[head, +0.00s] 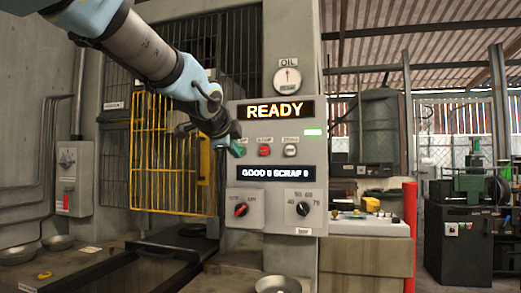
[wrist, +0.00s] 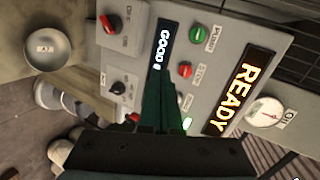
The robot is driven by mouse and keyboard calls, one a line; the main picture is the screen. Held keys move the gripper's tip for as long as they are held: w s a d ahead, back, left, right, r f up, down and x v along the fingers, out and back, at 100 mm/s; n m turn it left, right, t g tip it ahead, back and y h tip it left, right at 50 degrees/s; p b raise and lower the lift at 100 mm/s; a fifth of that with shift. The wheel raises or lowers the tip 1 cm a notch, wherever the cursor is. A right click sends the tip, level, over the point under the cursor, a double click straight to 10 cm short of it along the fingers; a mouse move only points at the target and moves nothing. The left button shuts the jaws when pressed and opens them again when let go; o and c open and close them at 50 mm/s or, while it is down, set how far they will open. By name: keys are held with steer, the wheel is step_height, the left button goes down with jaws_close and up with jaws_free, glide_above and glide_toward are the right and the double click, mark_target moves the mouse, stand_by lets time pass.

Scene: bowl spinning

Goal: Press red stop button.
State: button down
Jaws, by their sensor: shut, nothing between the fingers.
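The red stop button (head: 264,151) is on the grey control panel (head: 276,222), below the lit READY display (head: 273,110). It also shows in the wrist view (wrist: 185,70), beside a green button (wrist: 197,34). My gripper (head: 237,147) is shut and empty, just left of the red button in the head view. Its dark green fingers (wrist: 162,85) point at the panel and cover part of the counter display in the wrist view. I cannot tell how far the tips are from the panel.
A pale button (head: 290,150) is right of the red one. Two rotary knobs, a red one (head: 241,209) and a black one (head: 303,208), are lower. A yellow cage gate (head: 165,155) stands left. Metal bowls (head: 278,285) are in front, below the panel.

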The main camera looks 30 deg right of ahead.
steer(key=r, duration=0.1)
steer(key=s+d+r+m+h, duration=0.1)
steer(key=r, duration=0.1)
steer(key=d+r+m, duration=0.1)
steer(key=shift+s+d+r, duration=0.15)
steer(key=shift+s+d, duration=0.1)
steer(key=shift+s, duration=0.15)
steer(key=p, duration=0.5)
glide_toward(263, 151)
steer(key=x, duration=0.6)
steer(key=shift+w+d, duration=0.15)
